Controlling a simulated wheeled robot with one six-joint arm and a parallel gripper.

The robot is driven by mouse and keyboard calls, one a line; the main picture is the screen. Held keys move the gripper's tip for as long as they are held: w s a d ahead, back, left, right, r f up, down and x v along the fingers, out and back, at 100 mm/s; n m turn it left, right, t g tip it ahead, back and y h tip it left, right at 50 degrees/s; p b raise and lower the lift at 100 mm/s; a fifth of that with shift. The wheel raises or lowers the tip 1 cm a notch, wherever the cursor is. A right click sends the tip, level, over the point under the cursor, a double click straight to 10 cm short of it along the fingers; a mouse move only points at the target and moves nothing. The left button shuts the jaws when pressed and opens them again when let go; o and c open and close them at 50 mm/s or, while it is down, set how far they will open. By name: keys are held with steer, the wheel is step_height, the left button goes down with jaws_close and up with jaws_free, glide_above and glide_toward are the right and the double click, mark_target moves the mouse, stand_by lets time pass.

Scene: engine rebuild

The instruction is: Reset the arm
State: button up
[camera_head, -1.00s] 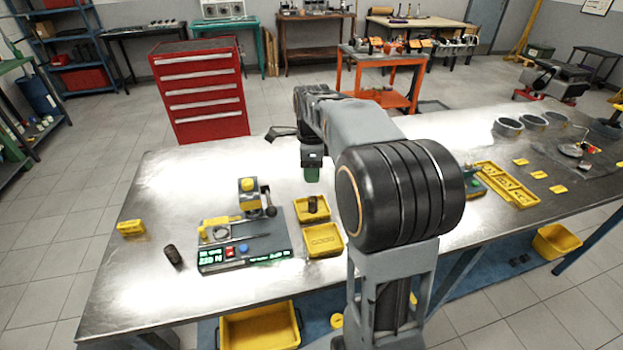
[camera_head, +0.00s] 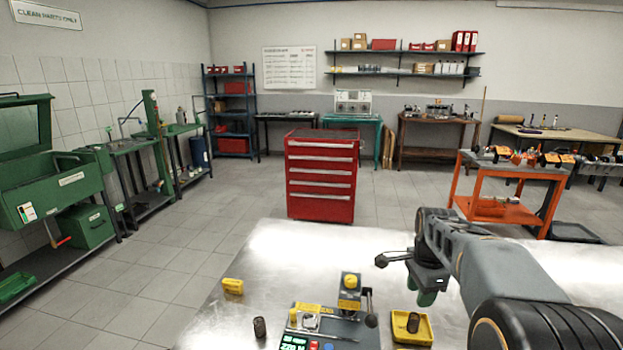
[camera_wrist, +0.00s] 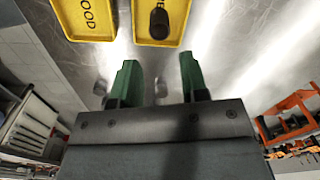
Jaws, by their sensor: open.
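My arm reaches out over the metal workbench (camera_head: 240,300) from the lower right of the head view. My gripper (camera_head: 428,296) hangs above the bench at the arm's far end. In the wrist view my gripper (camera_wrist: 158,80) shows two green fingers set well apart, open, with nothing between them. A yellow tray (camera_head: 398,334) on the bench holds a dark cylinder (camera_head: 413,322); in the wrist view this tray (camera_wrist: 177,30) and the dark cylinder (camera_wrist: 159,22) lie beyond the fingertips, apart from them.
A test device (camera_head: 335,330) with a yellow-topped post stands left of the tray. A small yellow block (camera_head: 232,286) and a dark cylinder (camera_head: 259,327) lie at the bench's left. A red drawer cabinet (camera_head: 320,178) and an orange cart (camera_head: 508,190) stand beyond.

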steer(key=s+a+n+t, duration=0.1)
steer(key=s+a+n, duration=0.4)
steer(key=s+n, duration=0.3)
steer(key=s+a+f+n+t+p, duration=0.1)
steer(key=s+a+n, duration=0.3)
steer(key=s+n, duration=0.4)
steer(key=shift+a+f+n+t, duration=0.2)
steer(key=shift+a+n+t, duration=0.15)
steer(key=shift+n+t, duration=0.3)
steer(key=shift+c, duration=0.5)
